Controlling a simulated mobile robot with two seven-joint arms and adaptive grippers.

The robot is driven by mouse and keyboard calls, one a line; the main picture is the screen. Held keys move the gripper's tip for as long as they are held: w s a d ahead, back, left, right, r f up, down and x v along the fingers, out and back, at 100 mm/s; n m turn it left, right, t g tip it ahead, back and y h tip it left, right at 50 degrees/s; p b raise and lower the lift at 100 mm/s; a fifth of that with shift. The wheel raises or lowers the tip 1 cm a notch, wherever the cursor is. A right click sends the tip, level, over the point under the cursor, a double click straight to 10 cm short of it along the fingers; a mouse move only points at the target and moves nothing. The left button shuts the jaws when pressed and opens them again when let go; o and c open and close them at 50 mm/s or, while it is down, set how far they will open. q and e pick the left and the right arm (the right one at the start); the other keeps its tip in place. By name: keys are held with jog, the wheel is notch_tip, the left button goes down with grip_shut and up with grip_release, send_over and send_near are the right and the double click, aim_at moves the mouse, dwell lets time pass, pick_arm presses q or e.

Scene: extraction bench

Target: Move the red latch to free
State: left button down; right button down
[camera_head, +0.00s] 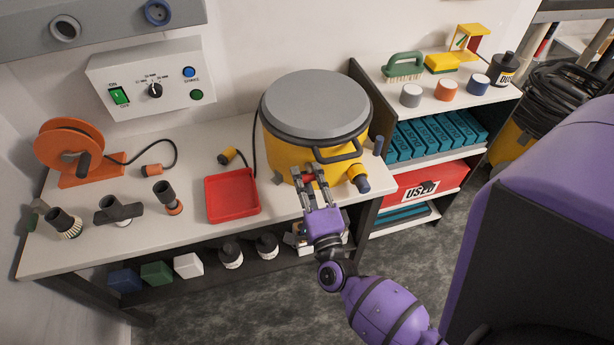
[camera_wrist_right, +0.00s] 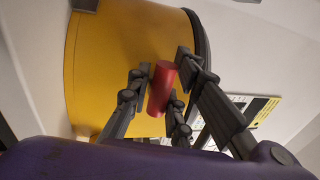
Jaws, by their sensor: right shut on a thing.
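The red latch (camera_wrist_right: 162,88) is a short red cylinder on the front of the yellow drum (camera_head: 283,150), under the drum's grey lid (camera_head: 316,103). In the head view only a little of the latch (camera_head: 309,178) shows between my fingers. My right gripper (camera_head: 312,184) reaches in from the front and is shut on the latch; in the right wrist view its dark fingers stand on both sides of it. The latch looks tilted in that view. My left gripper is not in view.
A black handle (camera_head: 338,152) and a dark-tipped port (camera_head: 360,178) sit just right of my gripper. A red tray (camera_head: 232,196) lies to the left. Bench nozzles (camera_head: 120,211) and an orange reel (camera_head: 70,150) are farther left. Shelves (camera_head: 445,155) stand at the right.

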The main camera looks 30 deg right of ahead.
jog(key=shift+d+r, duration=0.25)
jog(key=shift+r, duration=0.05)
jog(key=c, duration=1.6)
grip_release()
jog(key=shift+c, duration=0.2)
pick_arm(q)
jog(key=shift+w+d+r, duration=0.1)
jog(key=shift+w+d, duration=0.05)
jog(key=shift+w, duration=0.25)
pick_arm(e)
jog(key=shift+f, duration=0.1)
jog(key=shift+a, duration=0.1)
jog(key=shift+s+a+f, duration=0.1)
jog(key=shift+s+f, duration=0.05)
jog(key=shift+s, duration=0.1)
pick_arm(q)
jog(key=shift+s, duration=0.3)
pick_arm(e)
jog(key=v, duration=1.1)
jog(key=shift+s, duration=0.25)
jog(key=shift+n, duration=0.3)
